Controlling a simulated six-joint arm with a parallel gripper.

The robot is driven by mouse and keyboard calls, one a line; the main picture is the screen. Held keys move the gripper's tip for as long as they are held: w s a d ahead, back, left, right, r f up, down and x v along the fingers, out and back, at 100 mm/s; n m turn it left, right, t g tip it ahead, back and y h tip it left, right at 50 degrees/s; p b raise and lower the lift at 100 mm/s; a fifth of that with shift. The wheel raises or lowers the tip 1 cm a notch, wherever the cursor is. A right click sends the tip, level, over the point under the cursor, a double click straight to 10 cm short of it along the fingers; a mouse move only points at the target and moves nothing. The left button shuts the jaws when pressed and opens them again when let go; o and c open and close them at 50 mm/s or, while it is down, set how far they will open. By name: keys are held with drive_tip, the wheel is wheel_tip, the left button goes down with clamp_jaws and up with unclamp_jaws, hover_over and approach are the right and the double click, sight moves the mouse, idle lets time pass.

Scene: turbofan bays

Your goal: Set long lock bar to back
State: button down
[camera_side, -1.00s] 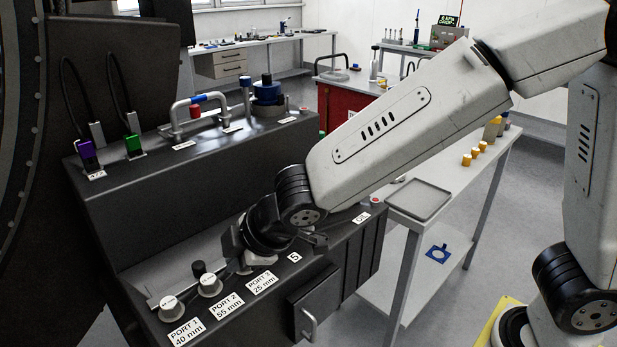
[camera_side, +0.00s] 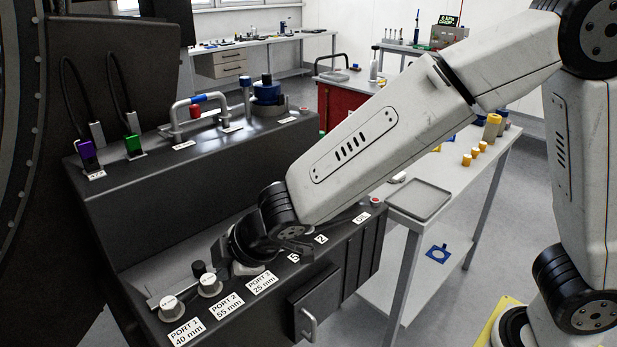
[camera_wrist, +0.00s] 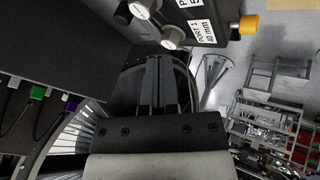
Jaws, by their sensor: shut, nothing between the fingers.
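A thin grey bar (camera_side: 182,289), which looks like the long lock bar, lies along the top of the dark bench behind the round white port caps. A black knob (camera_side: 198,268) stands up near it. The bar's right part is hidden behind the caps and my gripper, so I cannot tell its full length or setting. My gripper (camera_side: 226,256) is low over the bench by the PORT 3 cap (camera_side: 246,268); I cannot tell if it touches the bar. In the wrist view my gripper (camera_wrist: 159,62) is shut, with nothing seen between its fingers.
White caps stand at PORT 1 (camera_side: 171,306) and PORT 2 (camera_side: 210,285). The raised back block carries purple (camera_side: 87,155) and green (camera_side: 133,148) connectors and a U-shaped handle (camera_side: 199,103). A side table with a grey tray (camera_side: 419,199) stands to the right.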

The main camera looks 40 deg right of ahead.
sight(195, 268)
drive_tip(key=shift+x, duration=3.35)
drive_tip(key=shift+w+d, duration=0.25)
drive_tip(key=shift+w, duration=0.65)
drive_tip(key=shift+w+d, duration=0.25)
drive_tip(key=shift+w, duration=0.7)
drive_tip(key=shift+w+f, duration=0.1)
drive_tip(key=shift+w, duration=0.1)
drive_tip(key=shift+w, duration=0.9)
drive_tip(key=shift+s, duration=0.15)
drive_tip(key=shift+s+a, duration=0.25)
drive_tip(key=shift+s, duration=0.7)
drive_tip(key=shift+s+a, duration=0.25)
drive_tip(key=shift+s, duration=0.65)
drive_tip(key=v, duration=1)
